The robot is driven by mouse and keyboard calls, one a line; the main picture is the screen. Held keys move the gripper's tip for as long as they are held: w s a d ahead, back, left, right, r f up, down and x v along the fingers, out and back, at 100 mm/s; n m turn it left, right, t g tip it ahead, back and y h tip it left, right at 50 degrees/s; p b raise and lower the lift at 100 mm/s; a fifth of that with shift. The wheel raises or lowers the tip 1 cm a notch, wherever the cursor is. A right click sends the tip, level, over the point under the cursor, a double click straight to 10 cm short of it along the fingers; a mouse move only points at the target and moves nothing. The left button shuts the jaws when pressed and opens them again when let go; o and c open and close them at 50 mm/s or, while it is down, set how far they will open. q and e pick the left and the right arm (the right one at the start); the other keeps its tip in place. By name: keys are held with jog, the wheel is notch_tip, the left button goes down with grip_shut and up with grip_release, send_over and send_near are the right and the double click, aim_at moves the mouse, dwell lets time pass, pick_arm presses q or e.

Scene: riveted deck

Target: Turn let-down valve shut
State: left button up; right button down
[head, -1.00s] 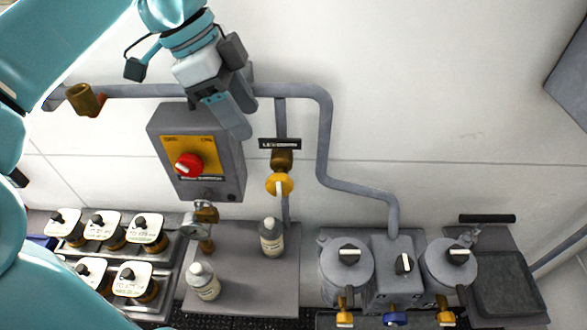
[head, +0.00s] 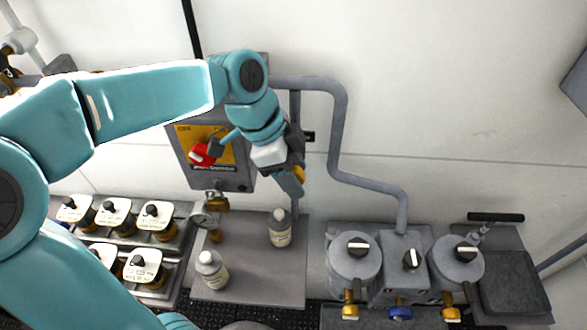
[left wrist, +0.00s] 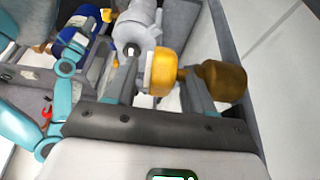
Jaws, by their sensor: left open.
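The let-down valve shows in the left wrist view as a round yellow knob (left wrist: 163,72) on a brass body (left wrist: 222,80). In the head view my left gripper (head: 291,184) hides most of the valve, and only a bit of the yellow knob (head: 299,174) shows beside it. In the left wrist view the fingers of my left gripper (left wrist: 160,88) are open, one on each side of the yellow knob. I cannot tell whether either finger touches it. The dark label plate (head: 309,137) above the valve is partly covered. My right gripper is out of view.
A control box (head: 243,174) with a red knob (head: 204,153) is behind my arm. Bottles (head: 281,229) (head: 211,270) stand on the shelf (head: 255,283) below. Grey pots (head: 354,265) with black knobs are at the right. A grey pipe (head: 337,120) runs along the wall.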

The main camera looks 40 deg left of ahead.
pick_arm(q)
jog(key=shift+w+a+f, duration=0.1)
jog(key=shift+a, duration=0.1)
jog(key=shift+s, duration=0.25)
jog(key=shift+s+r, duration=0.2)
jog(key=shift+s, duration=0.05)
jog(key=shift+c, duration=1.2)
jog(key=shift+d, duration=0.15)
jog(key=c, duration=0.5)
jog(key=shift+w+f, duration=0.1)
jog(key=shift+w, duration=0.1)
jog(key=shift+c, duration=1.1)
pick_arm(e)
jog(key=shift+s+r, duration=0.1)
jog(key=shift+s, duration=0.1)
